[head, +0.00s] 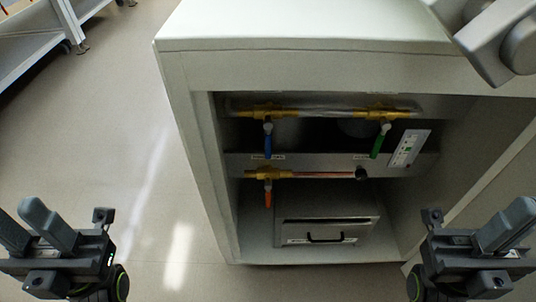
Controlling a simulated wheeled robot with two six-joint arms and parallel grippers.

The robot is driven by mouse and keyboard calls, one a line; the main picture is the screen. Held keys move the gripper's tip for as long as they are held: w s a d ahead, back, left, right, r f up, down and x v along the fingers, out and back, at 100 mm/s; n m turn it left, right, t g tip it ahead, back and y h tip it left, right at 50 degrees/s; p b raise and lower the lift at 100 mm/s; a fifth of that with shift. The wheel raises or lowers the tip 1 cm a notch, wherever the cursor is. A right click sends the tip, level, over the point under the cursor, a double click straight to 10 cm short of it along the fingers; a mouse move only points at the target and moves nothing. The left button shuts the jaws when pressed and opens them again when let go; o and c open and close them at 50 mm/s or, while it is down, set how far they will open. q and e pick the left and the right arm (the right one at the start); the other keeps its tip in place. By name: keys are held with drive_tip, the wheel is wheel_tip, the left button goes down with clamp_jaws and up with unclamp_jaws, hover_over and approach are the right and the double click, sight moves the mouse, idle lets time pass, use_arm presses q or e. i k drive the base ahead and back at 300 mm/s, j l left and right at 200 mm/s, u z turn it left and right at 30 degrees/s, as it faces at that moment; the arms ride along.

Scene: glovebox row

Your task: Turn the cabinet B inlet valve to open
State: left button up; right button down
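An open-fronted grey cabinet (200,130) holds three valves with brass bodies on pipes. The upper left valve has a blue handle (268,142) hanging down. The upper right valve has a green handle (380,140), pointing down and slightly left. The lower left valve has an orange-red handle (268,194) hanging down. The small labels are too blurred to read, so I cannot tell which valve is the inlet or which cabinet this is. My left gripper (30,232) and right gripper (520,232) are low at either side, apart from the cabinet, open and empty.
A drawer box with a black handle (326,238) sits on the cabinet floor. A panel with green marks (409,148) is at the right inside. Bare floor (120,130) lies to the left; a shelf unit (35,45) stands beyond.

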sight(267, 124)
drive_tip(key=k+l+u, duration=0.3)
drive_tip(key=l, duration=0.25)
drive_tip(key=k+l+u, duration=0.3)
drive_tip(key=k+l, duration=0.2)
drive_tip(key=k, duration=0.1)
